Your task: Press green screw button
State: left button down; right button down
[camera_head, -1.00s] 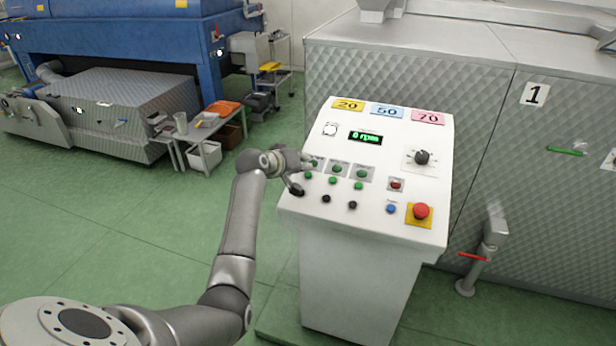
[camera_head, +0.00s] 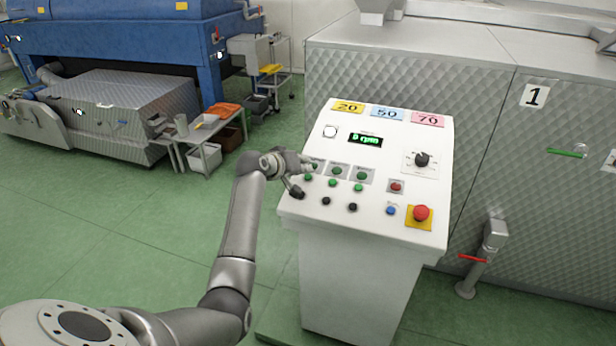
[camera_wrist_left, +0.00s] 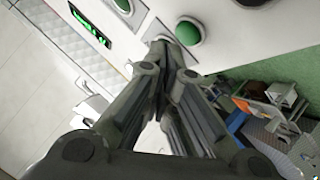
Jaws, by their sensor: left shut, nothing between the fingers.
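The white sloped control panel (camera_head: 380,140) stands in front of me in the head view. It carries an upper row of green buttons on grey plates, among them a middle one (camera_head: 337,170) and a right one (camera_head: 362,175). Smaller green buttons (camera_head: 333,182) sit below them. My left gripper (camera_head: 308,165) is shut and empty, with its fingertips at the left end of the upper row. In the left wrist view, the fingers (camera_wrist_left: 165,55) reach close to a green button (camera_wrist_left: 188,33). I cannot tell whether they touch it. Which button is the screw button is not legible. My right gripper is not in view.
A display (camera_head: 365,140) with green rpm digits sits above the buttons. A red mushroom button (camera_head: 421,212) on yellow, a black knob (camera_head: 422,159), a red button (camera_head: 396,186) and a blue button (camera_head: 391,210) are to the right. Quilted metal machine walls (camera_head: 480,130) stand behind.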

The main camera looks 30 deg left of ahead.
pick_arm(q)
jog(key=shift+f, duration=0.15)
jog(key=shift+w+f, duration=0.15)
jog(key=shift+f, duration=0.1)
jog(key=shift+w+f+b, duration=0.1)
jog(key=shift+f+b, duration=0.25)
jog(key=shift+f, duration=0.05)
dwell(0.8)
jog(key=shift+r, duration=0.1)
jog(key=shift+s+r+p, duration=0.25)
jog(key=shift+r+p, duration=0.45)
jog(key=shift+p, duration=0.3)
jog(key=shift+r+p, duration=0.35)
jog(key=shift+p, duration=0.05)
jog(key=r+p, duration=0.2)
jog(key=s+r+p, duration=0.1)
jog(key=r+p, duration=0.1)
jog(key=shift+s+d+p, duration=0.2)
jog(key=shift+p, duration=0.1)
